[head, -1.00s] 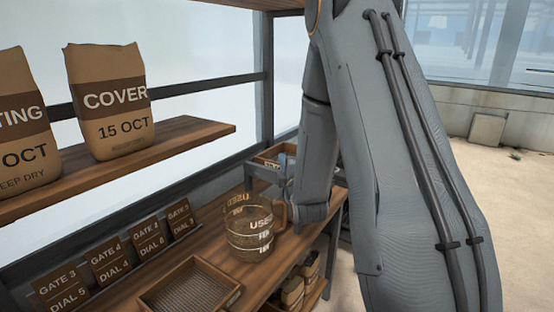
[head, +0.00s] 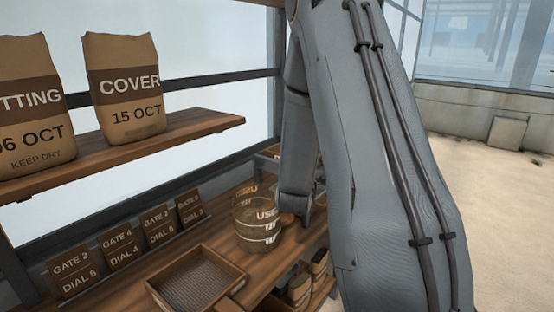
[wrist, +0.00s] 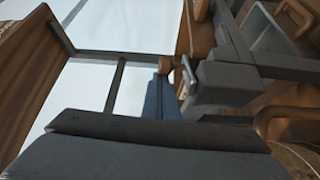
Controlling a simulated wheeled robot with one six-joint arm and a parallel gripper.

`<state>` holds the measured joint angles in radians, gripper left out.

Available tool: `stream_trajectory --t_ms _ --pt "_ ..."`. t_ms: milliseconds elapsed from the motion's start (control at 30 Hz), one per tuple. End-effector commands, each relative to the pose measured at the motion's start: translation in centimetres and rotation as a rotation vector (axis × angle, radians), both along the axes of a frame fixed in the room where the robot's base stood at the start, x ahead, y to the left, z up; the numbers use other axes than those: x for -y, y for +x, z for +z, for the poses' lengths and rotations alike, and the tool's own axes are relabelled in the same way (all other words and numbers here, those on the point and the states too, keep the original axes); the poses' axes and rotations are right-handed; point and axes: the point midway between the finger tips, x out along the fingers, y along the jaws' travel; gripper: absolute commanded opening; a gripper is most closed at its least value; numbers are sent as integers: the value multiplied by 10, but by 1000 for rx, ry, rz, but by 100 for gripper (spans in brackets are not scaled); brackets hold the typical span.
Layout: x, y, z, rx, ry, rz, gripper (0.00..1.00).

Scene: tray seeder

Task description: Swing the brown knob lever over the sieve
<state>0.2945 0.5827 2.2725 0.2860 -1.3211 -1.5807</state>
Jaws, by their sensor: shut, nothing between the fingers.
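The sieve (head: 238,276) looks to be the shallow wooden box with a mesh floor, on the bench at the lower middle of the head view. In the wrist view a small brown rounded piece (wrist: 188,75), perhaps the lever's knob, stands beside a grey metal bracket (wrist: 222,84). I cannot clearly make out the lever arm. My gripper (wrist: 160,130) fills the bottom of the wrist view as a dark grey shape, shut and empty. It looks apart from the brown piece. In the head view my arm hides the gripper.
Several brown gate and dial cards (head: 118,246) line the back of the bench. Paper bags (head: 124,85) stand on the upper shelf (head: 190,130). Small bags (head: 300,288) sit below the bench.

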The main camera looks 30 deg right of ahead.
Motion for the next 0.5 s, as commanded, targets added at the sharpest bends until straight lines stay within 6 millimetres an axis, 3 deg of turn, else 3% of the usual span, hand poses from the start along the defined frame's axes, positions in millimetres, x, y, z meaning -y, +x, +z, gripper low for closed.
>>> stream_trajectory --t_ms 133,500 --pt "10 -2 -2 -1 1 -17 0" --pt "9 -2 0 0 1 -11 0"
